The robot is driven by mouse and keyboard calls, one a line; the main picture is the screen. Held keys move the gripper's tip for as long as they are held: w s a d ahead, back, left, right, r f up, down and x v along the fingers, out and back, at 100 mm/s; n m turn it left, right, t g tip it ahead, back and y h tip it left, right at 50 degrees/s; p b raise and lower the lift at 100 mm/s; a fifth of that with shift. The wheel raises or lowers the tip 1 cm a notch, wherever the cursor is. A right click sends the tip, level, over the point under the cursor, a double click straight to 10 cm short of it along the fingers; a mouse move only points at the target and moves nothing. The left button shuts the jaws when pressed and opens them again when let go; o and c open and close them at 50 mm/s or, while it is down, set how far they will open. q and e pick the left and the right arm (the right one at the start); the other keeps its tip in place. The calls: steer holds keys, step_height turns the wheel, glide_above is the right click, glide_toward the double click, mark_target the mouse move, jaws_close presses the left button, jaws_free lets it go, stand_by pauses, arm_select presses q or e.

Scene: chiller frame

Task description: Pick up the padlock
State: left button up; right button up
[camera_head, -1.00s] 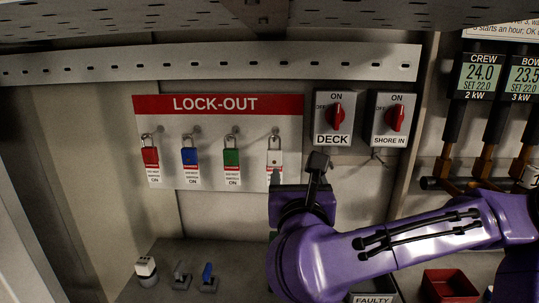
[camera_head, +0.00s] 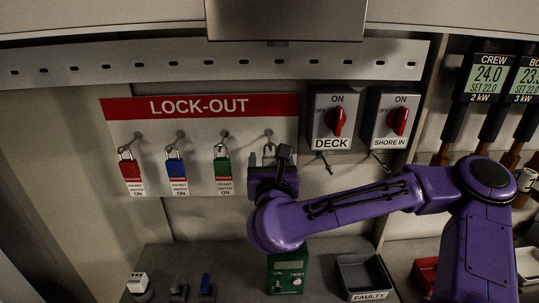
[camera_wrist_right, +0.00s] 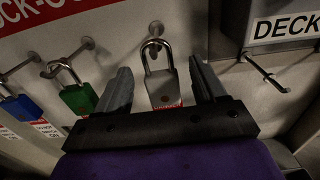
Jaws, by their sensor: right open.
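Several padlocks hang from pegs on the lock-out board (camera_head: 118,108): a red padlock (camera_head: 130,170), a blue padlock (camera_head: 175,168), a green padlock (camera_head: 222,168) and a pale silver one at the right end. In the head view my right gripper (camera_head: 279,160) covers most of the silver padlock; its shackle (camera_head: 268,150) shows. In the right wrist view the silver padlock (camera_wrist_right: 161,88) hangs on its peg between the two open fingers of my right gripper (camera_wrist_right: 165,90), with gaps on both sides. My left gripper is not in view.
The DECK switch (camera_head: 334,120) and SHORE IN switch (camera_head: 390,120) sit right of the board. Below are a green tester (camera_head: 289,272), a FAULTY bin (camera_head: 366,294) and small parts on the shelf. A slotted rail (camera_head: 200,66) runs above the board.

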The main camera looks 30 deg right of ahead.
steer(key=p+x, duration=0.1)
steer(key=x, duration=0.2)
steer(key=shift+w+d, duration=0.15)
steer(key=shift+d, duration=0.1)
steer(key=shift+w, duration=0.1)
steer(key=c, duration=1.2)
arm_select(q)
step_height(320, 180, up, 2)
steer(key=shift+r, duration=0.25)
arm_select(e)
steer(key=shift+o, duration=0.2)
steer(key=b, duration=1.1)
glide_toward(271, 160)
arm_select(q)
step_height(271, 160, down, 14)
steer(key=b, duration=0.2)
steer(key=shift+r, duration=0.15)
arm_select(e)
steer(key=s+a, duration=0.1)
steer(key=s+r, duration=0.1)
steer(key=s+a, duration=0.1)
steer(key=s, duration=0.1)
steer(key=shift+s+a+r, duration=0.1)
steer(key=shift+a+r, duration=0.1)
steer(key=shift+a, duration=0.2)
